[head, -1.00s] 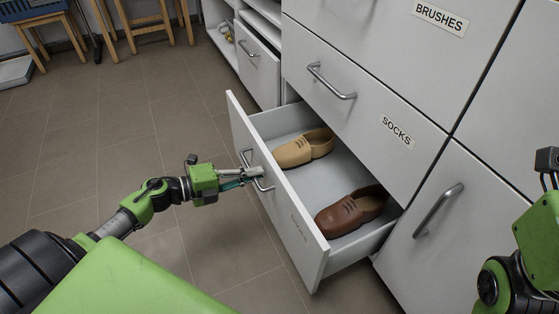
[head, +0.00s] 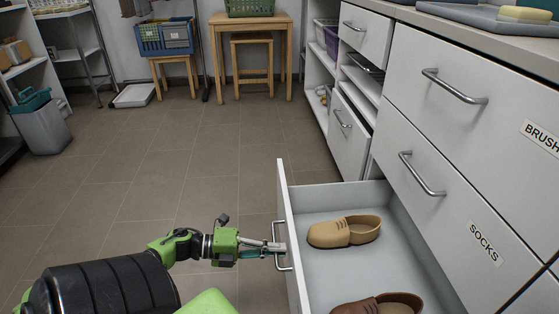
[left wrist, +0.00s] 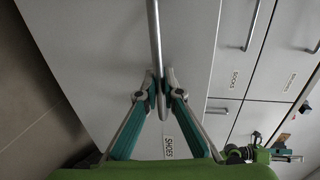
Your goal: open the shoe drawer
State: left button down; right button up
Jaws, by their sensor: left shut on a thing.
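The shoe drawer (head: 340,270) is pulled well out of the white cabinet. A tan shoe (head: 345,232) and a brown shoe (head: 380,304), cut off by the lower edge, lie inside it. My left gripper (head: 278,248) is shut on the bar handle (head: 283,262) on the drawer front. In the left wrist view, the fingertips (left wrist: 158,92) close around the handle bar (left wrist: 154,40), and the SHOES label (left wrist: 168,147) shows behind them. My right gripper (left wrist: 289,156) shows small at the right of the left wrist view; its finger state is unclear.
The closed SOCKS drawer (head: 430,190) and BRUSHES drawer (head: 480,100) are above. A smaller front (head: 348,140) with a handle stands farther back. The tiled floor (head: 200,160) left of the drawer is clear. A wooden table (head: 250,20) and a grey bin (head: 42,125) stand far back.

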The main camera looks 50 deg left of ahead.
pick_arm(q)
jog(key=c, duration=2.5)
grip_release()
jog(key=v, duration=1.2)
jog(key=shift+f, duration=0.1)
